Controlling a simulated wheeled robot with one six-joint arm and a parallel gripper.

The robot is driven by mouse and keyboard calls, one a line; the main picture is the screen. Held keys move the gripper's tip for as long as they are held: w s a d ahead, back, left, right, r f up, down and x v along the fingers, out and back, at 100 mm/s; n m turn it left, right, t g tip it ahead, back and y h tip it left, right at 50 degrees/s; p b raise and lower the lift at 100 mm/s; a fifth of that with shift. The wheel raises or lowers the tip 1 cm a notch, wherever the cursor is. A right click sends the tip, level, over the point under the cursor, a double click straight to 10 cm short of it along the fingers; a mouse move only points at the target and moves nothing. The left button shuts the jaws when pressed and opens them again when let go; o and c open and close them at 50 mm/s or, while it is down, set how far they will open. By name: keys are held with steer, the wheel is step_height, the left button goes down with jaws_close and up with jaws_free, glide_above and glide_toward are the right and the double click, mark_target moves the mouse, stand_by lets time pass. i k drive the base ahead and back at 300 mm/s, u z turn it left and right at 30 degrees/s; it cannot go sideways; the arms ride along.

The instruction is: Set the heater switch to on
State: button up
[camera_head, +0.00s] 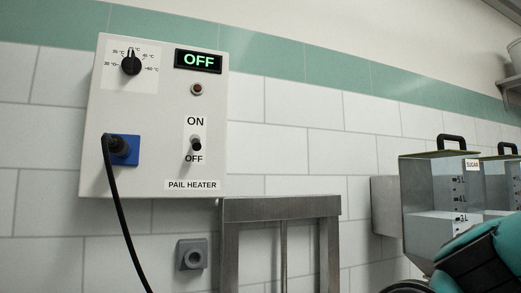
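The pail heater box (120,180) is a pale wall-mounted panel at the left, labelled PAIL HEATER. Its heater switch (196,145) is a small toggle on a white plate between the words ON above and OFF below. The dark lever tip points down toward OFF. My gripper's fingers are not in view. A teal and black part at the lower right looks like my arm, well away from the switch.
A black dial (131,65) sits at the box's upper left. A black cable hangs from the blue socket (125,150). A metal frame (281,208) stands below right of the box, and a clear sugar container (427,190) stands at the right. The space before the switch looks clear.

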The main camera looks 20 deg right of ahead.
mark_target(196, 144)
steer(key=z, duration=0.8)
steer(key=k, duration=1.15)
steer(key=u, duration=0.55)
steer(key=i, duration=1)
steer(key=u, duration=0.05)
